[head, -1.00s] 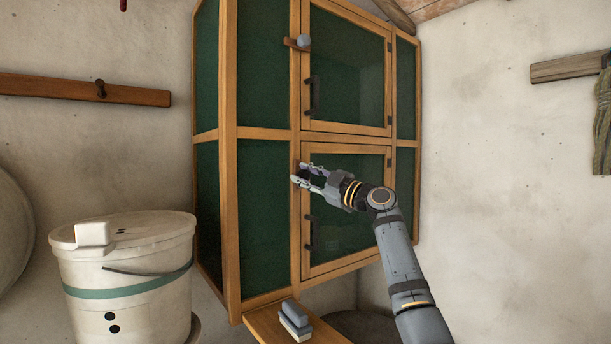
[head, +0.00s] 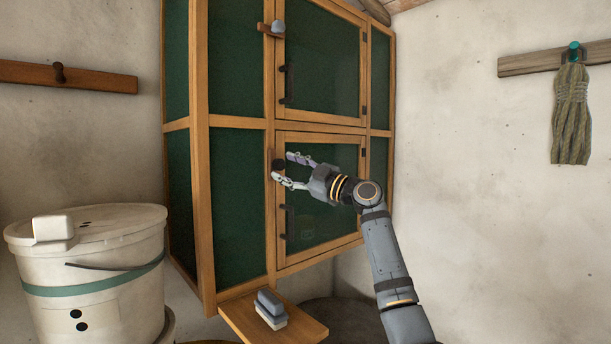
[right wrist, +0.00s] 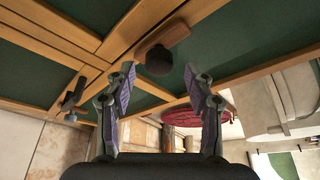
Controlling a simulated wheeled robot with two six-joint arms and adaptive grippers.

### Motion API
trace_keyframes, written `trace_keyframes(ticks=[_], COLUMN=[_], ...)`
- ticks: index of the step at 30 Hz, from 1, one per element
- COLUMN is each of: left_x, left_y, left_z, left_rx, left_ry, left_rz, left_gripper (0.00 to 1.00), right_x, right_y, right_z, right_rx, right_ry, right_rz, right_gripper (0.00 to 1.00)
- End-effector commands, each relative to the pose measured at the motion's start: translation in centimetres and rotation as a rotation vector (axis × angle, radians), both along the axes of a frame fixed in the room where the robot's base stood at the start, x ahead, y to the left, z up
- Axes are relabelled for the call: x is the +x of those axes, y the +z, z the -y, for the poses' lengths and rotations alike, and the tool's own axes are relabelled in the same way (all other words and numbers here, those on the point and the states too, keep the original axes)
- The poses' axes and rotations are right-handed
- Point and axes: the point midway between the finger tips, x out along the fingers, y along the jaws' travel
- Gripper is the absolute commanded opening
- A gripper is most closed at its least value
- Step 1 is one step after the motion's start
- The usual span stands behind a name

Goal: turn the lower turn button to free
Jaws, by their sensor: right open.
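The lower turn button (head: 278,165) is a brown wooden bar with a dark round knob, on the frame at the left edge of the lower cabinet door (head: 322,140). In the head view it looks about upright, partly behind my fingers. In the right wrist view its bar (right wrist: 180,33) lies slanted beyond the fingertips, with the dark knob (right wrist: 159,60) in front. My right gripper (head: 283,167) is open and empty. Its fingertips are just right of the knob in the head view; the knob shows between the fingers in the wrist view (right wrist: 165,85). My left gripper is out of view.
The upper turn button (head: 271,29), with a grey knob, lies crosswise on the frame. Dark handles sit on the upper door (head: 286,85) and lower door (head: 287,222). A white lidded bucket (head: 90,270) stands left. A small shelf (head: 300,325) holds grey blocks (head: 270,305).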

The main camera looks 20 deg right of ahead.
Motion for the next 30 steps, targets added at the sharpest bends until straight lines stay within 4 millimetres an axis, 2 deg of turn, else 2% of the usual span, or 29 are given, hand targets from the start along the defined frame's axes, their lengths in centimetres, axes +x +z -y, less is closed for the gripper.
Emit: trace_keyframes(ticks=[1,6,12,27,30], left_x=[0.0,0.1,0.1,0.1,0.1], left_y=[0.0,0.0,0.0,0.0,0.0], left_z=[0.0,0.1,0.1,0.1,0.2], left_rx=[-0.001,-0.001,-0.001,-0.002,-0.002], left_ry=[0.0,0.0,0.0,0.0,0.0], left_rz=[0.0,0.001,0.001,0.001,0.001], left_gripper=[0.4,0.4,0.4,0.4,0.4], right_x=[-0.9,-4.1,-6.3,-6.6,-6.1], right_y=[-0.5,-1.6,-2.2,-2.2,-3.2], right_z=[1.1,3.3,4.8,5.0,5.1], right_rx=[-0.004,-0.004,-0.002,0.0,0.01], right_ry=[-0.008,-0.007,-0.004,-0.002,-0.008], right_rz=[0.0,0.0,0.001,0.002,-0.02], right_gripper=[0.54,0.54,0.54,0.54,0.54])
